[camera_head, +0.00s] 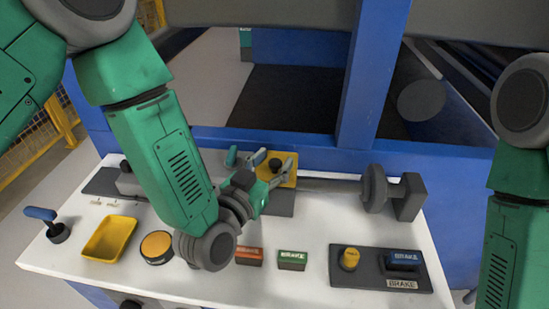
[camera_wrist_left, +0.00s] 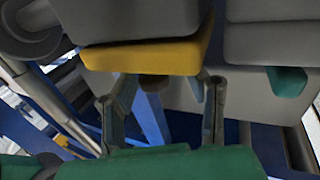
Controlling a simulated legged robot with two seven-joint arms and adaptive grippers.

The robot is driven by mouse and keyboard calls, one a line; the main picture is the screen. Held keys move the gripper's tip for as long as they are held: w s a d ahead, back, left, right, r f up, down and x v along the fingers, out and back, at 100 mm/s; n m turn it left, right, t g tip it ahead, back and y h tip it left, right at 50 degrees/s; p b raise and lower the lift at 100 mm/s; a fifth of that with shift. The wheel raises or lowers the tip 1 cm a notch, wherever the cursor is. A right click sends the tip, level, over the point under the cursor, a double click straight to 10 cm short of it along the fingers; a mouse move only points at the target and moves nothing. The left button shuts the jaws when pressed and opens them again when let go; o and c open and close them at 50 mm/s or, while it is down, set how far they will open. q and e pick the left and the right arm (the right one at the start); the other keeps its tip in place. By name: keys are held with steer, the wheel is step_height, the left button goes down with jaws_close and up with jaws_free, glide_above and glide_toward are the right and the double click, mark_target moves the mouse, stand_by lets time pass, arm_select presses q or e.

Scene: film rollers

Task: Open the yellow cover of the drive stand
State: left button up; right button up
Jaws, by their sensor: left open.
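The yellow cover (camera_head: 287,171) sits on the grey drive stand (camera_head: 280,206) at the back middle of the white table. A dark knob (camera_head: 275,164) stands out from the cover. My left gripper (camera_head: 273,161) is open at the cover, its fingers to either side of the knob. In the left wrist view the yellow cover (camera_wrist_left: 165,55) spans the top middle, with the knob (camera_wrist_left: 153,83) below its edge, between the open fingers (camera_wrist_left: 168,95). I cannot tell whether a finger touches it. My right arm shows at the right edge; its gripper is out of view.
A shaft (camera_head: 325,186) runs right from the stand to a grey disc (camera_head: 374,188). A yellow tray (camera_head: 109,239), a round yellow button (camera_head: 156,247), red (camera_head: 249,256) and green (camera_head: 293,260) blocks and a brake panel (camera_head: 380,268) line the front. A blue frame (camera_head: 320,147) stands behind.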

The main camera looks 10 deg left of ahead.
arm_select(q)
steer(key=shift+d, duration=0.45)
jaws_close()
steer(key=shift+a, duration=0.1)
steer(key=shift+w+a+r+g+p, duration=0.15)
steer(key=shift+r+g+p, duration=0.15)
steer(key=shift+p, duration=0.45)
steer(key=r+g+p, duration=0.1)
steer(key=p, duration=0.2)
steer(key=w+r+n+g+y+p, duration=0.1)
steer(key=p, duration=0.2)
steer(key=shift+w+g, duration=0.3)
steer(key=shift+g, duration=0.1)
steer(key=shift+w+r+p, duration=0.1)
steer(key=shift+w+p, duration=0.1)
steer(key=shift+p, duration=0.3)
steer(key=shift+w+r, duration=0.15)
steer(key=shift+w, duration=0.2)
steer(key=shift+w+r, duration=0.3)
steer(key=shift+w, duration=0.35)
arm_select(e)
step_height(320, 180, up, 9)
steer(key=shift+d, duration=0.3)
steer(key=shift+f, duration=0.1)
